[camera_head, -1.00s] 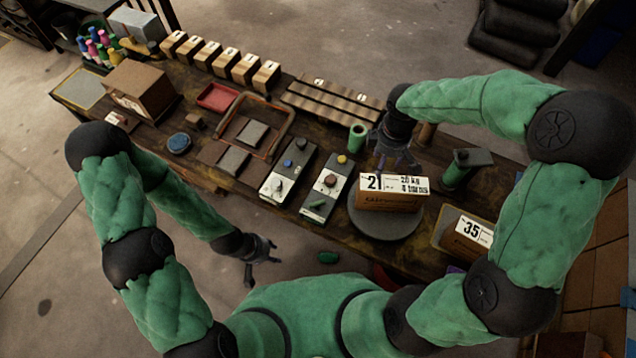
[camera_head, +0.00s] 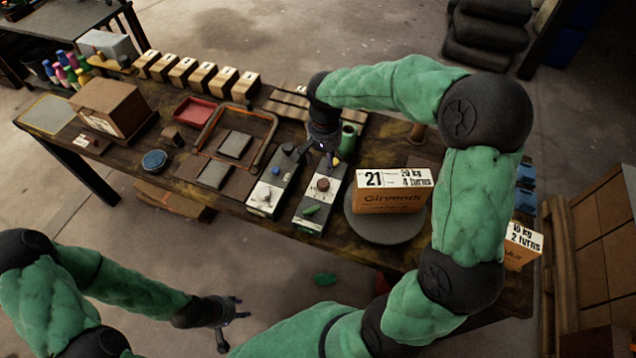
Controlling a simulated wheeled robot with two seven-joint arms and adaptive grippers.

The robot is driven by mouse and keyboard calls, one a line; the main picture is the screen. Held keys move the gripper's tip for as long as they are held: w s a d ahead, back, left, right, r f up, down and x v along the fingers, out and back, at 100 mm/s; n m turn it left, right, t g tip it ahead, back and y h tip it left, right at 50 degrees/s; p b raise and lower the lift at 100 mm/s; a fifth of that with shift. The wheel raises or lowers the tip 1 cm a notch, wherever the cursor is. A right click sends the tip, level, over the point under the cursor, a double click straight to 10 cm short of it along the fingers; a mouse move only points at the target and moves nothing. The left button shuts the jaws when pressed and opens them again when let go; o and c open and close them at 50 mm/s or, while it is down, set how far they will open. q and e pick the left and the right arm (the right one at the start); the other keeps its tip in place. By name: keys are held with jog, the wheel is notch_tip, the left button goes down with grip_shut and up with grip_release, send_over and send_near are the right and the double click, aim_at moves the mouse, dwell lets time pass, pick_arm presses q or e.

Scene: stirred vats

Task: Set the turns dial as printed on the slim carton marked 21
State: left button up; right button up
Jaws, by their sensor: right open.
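The carton marked 21 (camera_head: 392,197) stands upright on a round grey plate (camera_head: 374,228); its label reads "20 kg" and "4 turns". Two control boxes lie side by side left of it. The left box (camera_head: 262,208) has a pale dial (camera_head: 266,194) and a blue button. The right box (camera_head: 309,222) has a red-brown knob (camera_head: 323,184) and a green lever (camera_head: 310,210). Which is the turns dial, I cannot read. My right gripper (camera_head: 324,156) is open above the boxes' far ends, fingers down, hiding part of them. My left gripper (camera_head: 232,326) is open and empty off the table's front edge.
A second carton (camera_head: 521,246), labelled "10 kg" and "2 turns", is partly behind my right arm. A green cup (camera_head: 348,139) stands close right of my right gripper. A red-brown frame (camera_head: 267,150) lies left of the boxes. Several small wooden blocks line the back edge.

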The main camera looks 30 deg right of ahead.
aim_at(323, 182)
notch_tip(323, 182, down, 10)
jog(key=b, duration=0.3)
jog(key=shift+b, duration=0.3)
jog(key=c, duration=1.1)
